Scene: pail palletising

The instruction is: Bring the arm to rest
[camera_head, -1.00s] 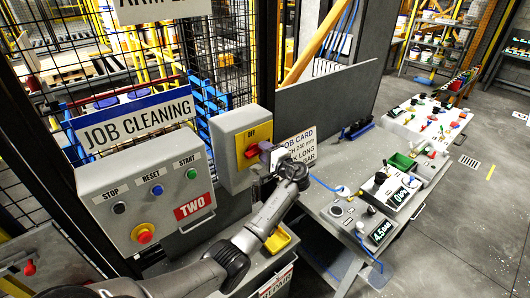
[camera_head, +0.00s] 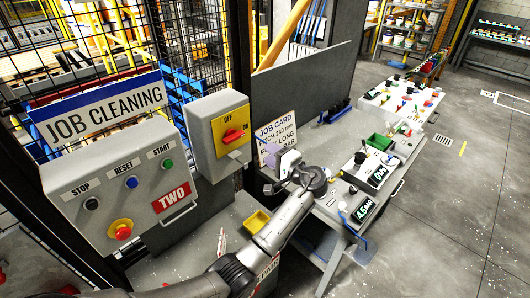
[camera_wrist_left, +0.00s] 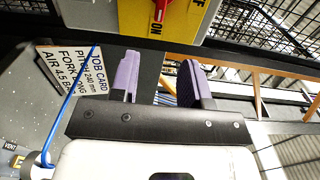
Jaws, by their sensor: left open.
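My left gripper (camera_head: 272,156) is open and empty, with purple finger pads. It is in front of the job card sign (camera_head: 275,138), to the right of and apart from the red switch handle (camera_head: 233,136). That handle sits on the yellow plate of a grey switch box (camera_head: 207,113). In the left wrist view the open fingers (camera_wrist_left: 160,80) have nothing between them, and part of the red handle (camera_wrist_left: 160,10) shows at the top edge beside the word ON. My right gripper is not in view.
A grey control panel (camera_head: 70,180) with buttons stands at the left.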

